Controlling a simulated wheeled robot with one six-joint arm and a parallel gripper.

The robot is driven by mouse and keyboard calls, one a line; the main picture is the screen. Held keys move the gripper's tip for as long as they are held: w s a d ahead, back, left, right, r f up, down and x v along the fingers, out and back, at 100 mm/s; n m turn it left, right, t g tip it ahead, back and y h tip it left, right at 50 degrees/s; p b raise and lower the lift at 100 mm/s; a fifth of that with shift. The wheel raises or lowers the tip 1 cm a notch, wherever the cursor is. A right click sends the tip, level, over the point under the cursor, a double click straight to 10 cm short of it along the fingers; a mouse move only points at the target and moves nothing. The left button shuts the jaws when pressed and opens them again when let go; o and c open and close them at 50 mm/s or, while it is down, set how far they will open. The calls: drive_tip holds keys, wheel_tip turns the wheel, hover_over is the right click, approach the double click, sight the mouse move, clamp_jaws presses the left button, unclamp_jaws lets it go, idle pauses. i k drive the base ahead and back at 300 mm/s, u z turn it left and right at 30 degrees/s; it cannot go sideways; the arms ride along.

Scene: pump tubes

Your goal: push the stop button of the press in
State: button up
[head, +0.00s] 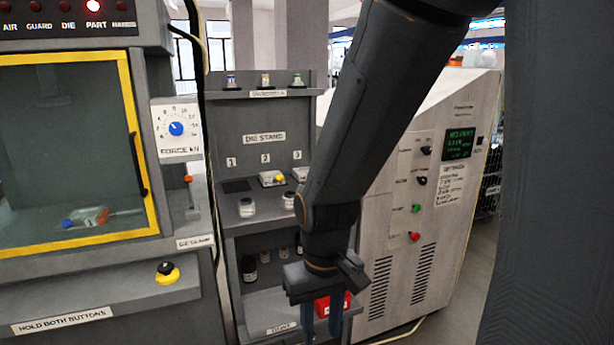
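The press (80,285) fills the left side of the head view, with a yellow-framed guard window (128,85). A round black button on a yellow base (167,272) sits on its lower front ledge, near a label reading "HOLD BOTH BUTTONS". I see no button on the press marked as stop; the far left of the press is cut off. My gripper (322,322) hangs fingers down, right of the press and well apart from it, in front of the die stand's lower shelf. Its two blue-grey fingers are apart, with no held thing visible.
The die stand (225,160) with jars and small parts stands between the press and a pale cabinet (385,270). The cabinet carries green and red (414,237) buttons. A red box (345,300) is partly behind my gripper. My arm hides part of the stand.

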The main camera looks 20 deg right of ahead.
sight(416, 237)
drive_tip(key=z, duration=1.65)
drive_tip(key=i, duration=0.95)
drive_tip(key=u, duration=0.45)
